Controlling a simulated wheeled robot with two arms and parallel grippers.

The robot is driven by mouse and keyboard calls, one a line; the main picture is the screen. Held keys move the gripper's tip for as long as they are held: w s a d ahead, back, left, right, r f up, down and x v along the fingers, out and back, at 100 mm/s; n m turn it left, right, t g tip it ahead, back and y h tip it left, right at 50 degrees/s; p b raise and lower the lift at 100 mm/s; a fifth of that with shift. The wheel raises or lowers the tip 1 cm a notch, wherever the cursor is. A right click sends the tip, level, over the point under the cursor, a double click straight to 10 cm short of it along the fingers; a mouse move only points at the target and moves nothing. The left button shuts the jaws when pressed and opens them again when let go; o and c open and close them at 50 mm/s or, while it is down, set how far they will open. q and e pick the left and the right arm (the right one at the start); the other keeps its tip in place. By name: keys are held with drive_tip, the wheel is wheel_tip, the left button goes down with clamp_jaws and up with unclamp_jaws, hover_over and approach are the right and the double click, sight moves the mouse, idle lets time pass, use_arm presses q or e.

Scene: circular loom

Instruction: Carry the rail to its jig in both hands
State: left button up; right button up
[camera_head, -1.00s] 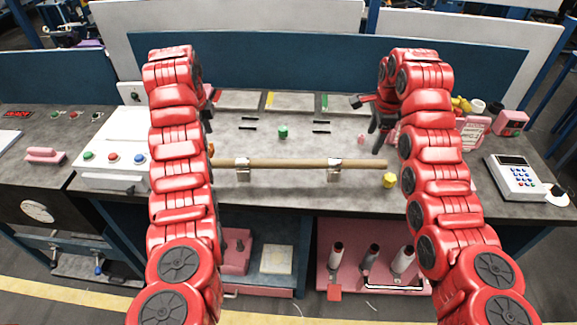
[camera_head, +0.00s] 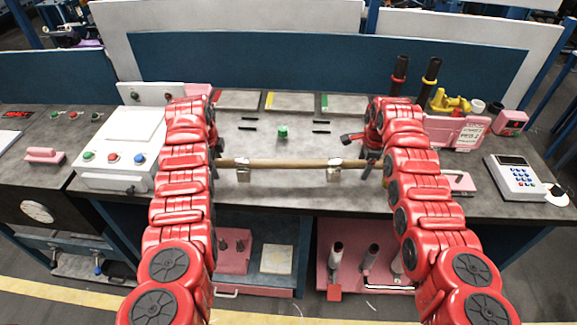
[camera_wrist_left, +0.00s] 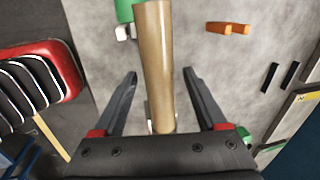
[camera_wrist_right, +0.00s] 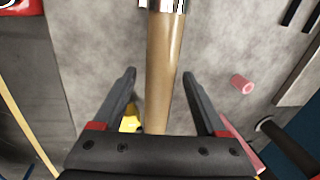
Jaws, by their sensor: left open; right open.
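The rail is a tan wooden rod (camera_head: 290,164) lying left to right across two small metal supports (camera_head: 243,174) (camera_head: 333,172) on the grey bench. My left gripper (camera_head: 216,158) is at the rail's left end. In the left wrist view the rail (camera_wrist_left: 157,60) runs between the open fingers (camera_wrist_left: 160,85), apart from both. My right gripper (camera_head: 368,160) is at the right end. In the right wrist view the rail (camera_wrist_right: 163,70) lies between its open fingers (camera_wrist_right: 160,88). Which supports belong to the jig, I cannot tell.
A green cylinder (camera_head: 283,132) and several black strips lie behind the rail. Shallow trays line the back. A white keypad box (camera_head: 516,176) stands right, and a white panel with coloured buttons (camera_head: 118,150) left. The bench front edge is close.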

use_arm(q)
clamp_jaws()
use_arm(e)
clamp_jaws()
idle(1.3)
